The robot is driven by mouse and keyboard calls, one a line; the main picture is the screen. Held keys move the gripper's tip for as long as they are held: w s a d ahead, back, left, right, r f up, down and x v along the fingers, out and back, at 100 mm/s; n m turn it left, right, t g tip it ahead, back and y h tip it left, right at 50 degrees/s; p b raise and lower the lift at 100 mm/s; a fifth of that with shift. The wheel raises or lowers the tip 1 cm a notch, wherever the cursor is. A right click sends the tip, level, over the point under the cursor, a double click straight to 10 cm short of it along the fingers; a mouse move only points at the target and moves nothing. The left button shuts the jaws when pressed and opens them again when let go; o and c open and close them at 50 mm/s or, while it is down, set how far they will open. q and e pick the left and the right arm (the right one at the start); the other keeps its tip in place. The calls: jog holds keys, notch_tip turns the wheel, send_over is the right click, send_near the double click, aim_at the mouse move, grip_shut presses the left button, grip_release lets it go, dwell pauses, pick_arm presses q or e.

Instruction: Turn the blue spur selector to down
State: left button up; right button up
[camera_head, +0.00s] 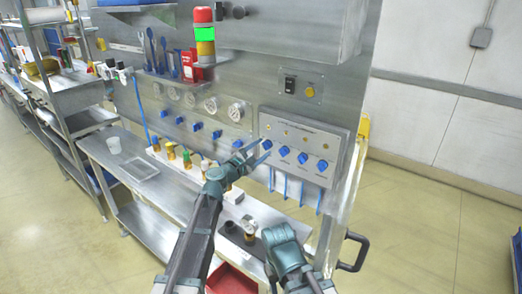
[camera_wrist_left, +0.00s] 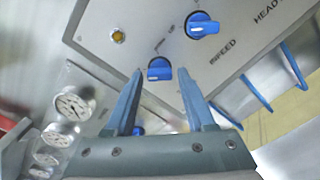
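A grey control panel (camera_head: 300,146) carries a row of blue selector knobs. The leftmost knob (camera_head: 266,144) is at my left gripper (camera_head: 262,150). In the left wrist view this knob (camera_wrist_left: 160,69) lies ahead of my left gripper (camera_wrist_left: 160,80), between its two spread fingers, with a visible gap on the right. A white mark shows on the knob's lower left part. Its label is too blurred to read fully.
More blue knobs (camera_head: 302,158) continue to the right on the panel. Round gauges (camera_head: 210,104) and smaller blue valves (camera_head: 217,134) are to the left. A steel shelf (camera_head: 150,207) with bottles is below. A red bin (camera_head: 232,280) is at the bottom.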

pick_arm(q)
grip_shut()
jog(key=shift+m, duration=0.3)
jog(key=m, duration=0.3)
jog(key=shift+m, duration=0.3)
jog(key=m, duration=0.4)
jog(key=shift+m, duration=0.3)
jog(key=m, duration=0.4)
jog(key=shift+s+m, duration=0.1)
jog(key=shift+m, duration=2.4)
